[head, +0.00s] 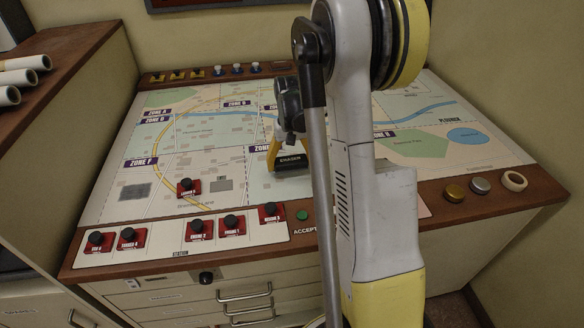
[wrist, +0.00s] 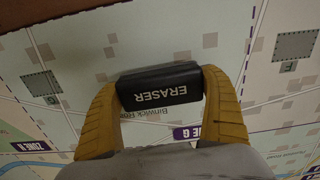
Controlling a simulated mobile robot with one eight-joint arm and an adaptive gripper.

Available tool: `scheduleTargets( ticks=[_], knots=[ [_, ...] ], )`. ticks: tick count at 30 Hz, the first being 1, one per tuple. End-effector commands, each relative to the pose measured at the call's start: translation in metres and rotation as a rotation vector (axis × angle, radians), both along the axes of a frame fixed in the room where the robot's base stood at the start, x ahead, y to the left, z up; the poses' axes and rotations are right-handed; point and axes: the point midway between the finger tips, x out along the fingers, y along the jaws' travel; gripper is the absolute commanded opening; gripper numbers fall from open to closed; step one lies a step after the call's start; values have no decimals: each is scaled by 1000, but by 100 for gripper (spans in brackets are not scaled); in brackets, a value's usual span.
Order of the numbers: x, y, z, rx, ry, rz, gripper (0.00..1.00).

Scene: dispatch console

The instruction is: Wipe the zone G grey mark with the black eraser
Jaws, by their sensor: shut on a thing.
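The black eraser (head: 291,163) is held between the yellow fingers of my gripper (head: 290,155), over the zone G part of the map. In the wrist view my gripper (wrist: 163,95) is shut on both ends of the eraser (wrist: 160,88), and its lettering shows upside down. The purple zone G label (wrist: 187,133) is just behind it; in the head view the label (head: 266,152) is partly covered. I cannot tell whether the eraser touches the map. No grey mark shows clearly in zone G; the eraser, fingers and my arm hide part of it.
A red-based block with a black knob (head: 187,188) stands on the map left of the eraser. Several similar blocks line the front strip, such as one (head: 270,214). A tape roll (head: 513,181) lies on the right wooden edge. The map's left part is mostly clear.

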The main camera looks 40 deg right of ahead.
Motion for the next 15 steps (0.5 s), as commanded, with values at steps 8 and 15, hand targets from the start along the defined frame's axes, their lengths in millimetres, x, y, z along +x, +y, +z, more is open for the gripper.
scheduleTargets(
  ticks=[8,15],
  knots=[
    [4,4,27,0,0,3,52],
    [7,7,49,0,0,6,52]
  ],
)
